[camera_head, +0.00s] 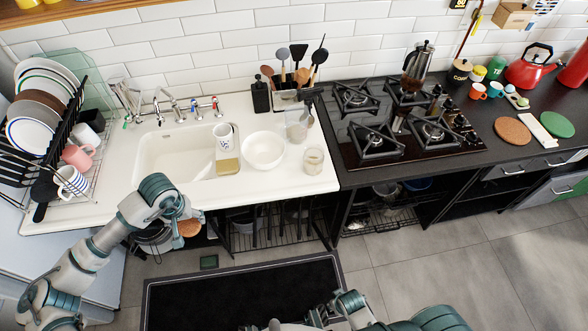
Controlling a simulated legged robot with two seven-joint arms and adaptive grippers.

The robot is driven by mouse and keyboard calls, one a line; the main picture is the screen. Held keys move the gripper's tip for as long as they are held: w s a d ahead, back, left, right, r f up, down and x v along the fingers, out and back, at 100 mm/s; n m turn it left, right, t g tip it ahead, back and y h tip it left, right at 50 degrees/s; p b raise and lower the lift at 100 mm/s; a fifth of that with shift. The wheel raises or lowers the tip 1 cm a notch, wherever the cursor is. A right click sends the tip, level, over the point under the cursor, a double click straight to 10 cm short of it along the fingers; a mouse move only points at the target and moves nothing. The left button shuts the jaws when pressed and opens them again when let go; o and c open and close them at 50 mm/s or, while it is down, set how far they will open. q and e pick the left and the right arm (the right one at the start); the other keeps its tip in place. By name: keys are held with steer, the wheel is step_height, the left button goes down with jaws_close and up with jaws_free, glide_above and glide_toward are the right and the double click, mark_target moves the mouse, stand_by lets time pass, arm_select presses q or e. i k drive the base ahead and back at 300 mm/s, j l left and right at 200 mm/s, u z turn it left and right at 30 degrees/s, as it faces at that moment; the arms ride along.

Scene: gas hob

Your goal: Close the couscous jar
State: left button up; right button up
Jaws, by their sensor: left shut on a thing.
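A small glass jar (313,160) with pale contents stands upright near the front right of the white sink counter. It looks like the couscous jar, and I see no lid on it. My left gripper (188,214) is in front of the counter's front edge, below the sink and well left of the jar. It is shut on a small round brown thing (190,228), which looks like a wooden lid; the fingers are mostly hidden by the wrist. Parts of my right arm show at the bottom edge, but its fingers are not visible.
A white bowl (263,150) stands left of the jar. A glass container (297,127) with a grey utensil stands behind it. A patterned mug (223,134) and sponge (227,166) are by the sink (165,158). The gas hob (400,140) is to the right.

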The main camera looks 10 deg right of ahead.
mark_target(314, 153)
steer(key=z, duration=1.35)
steer(key=k+j, duration=0.1)
steer(key=j, duration=1.05)
